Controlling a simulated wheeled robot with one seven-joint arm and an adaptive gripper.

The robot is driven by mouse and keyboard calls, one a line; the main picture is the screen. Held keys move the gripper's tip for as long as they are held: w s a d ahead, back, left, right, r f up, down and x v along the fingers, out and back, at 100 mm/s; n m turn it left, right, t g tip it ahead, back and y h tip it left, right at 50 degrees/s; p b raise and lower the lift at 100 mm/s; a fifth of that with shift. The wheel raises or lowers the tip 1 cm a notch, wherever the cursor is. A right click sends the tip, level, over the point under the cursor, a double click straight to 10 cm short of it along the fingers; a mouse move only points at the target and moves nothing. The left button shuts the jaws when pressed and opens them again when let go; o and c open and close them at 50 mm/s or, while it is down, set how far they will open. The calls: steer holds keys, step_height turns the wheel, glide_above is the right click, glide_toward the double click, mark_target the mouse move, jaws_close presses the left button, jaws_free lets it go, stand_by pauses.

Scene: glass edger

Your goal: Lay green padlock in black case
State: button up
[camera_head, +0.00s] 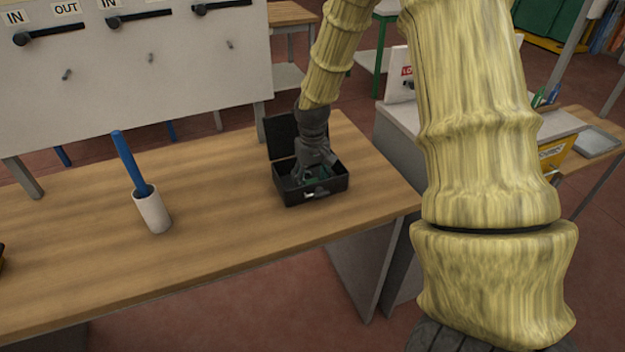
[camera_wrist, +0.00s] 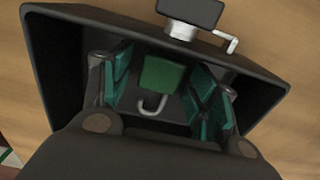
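The black case (camera_head: 318,190) stands on the wooden table with its lid raised at the back. In the wrist view I look down into the open case (camera_wrist: 62,60). The green padlock (camera_wrist: 163,74) lies inside it, its silver shackle towards my gripper. My gripper (camera_head: 313,176) points down into the case. In the wrist view its teal-padded fingers (camera_wrist: 165,95) are spread on either side of the padlock, with a gap visible on both sides. In the head view the fingers and case wall mostly hide the padlock.
A white cup (camera_head: 152,212) with a blue rod (camera_head: 129,160) stands left of the case. A grey-white panel with IN and OUT labels (camera_head: 135,75) rises behind the table. The wooden table (camera_head: 90,255) is clear around the case front and between cup and case.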

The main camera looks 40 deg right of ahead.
steer(key=shift+r, duration=0.1)
step_height(320, 180, up, 12)
steer(key=b, duration=0.2)
stand_by(0.7)
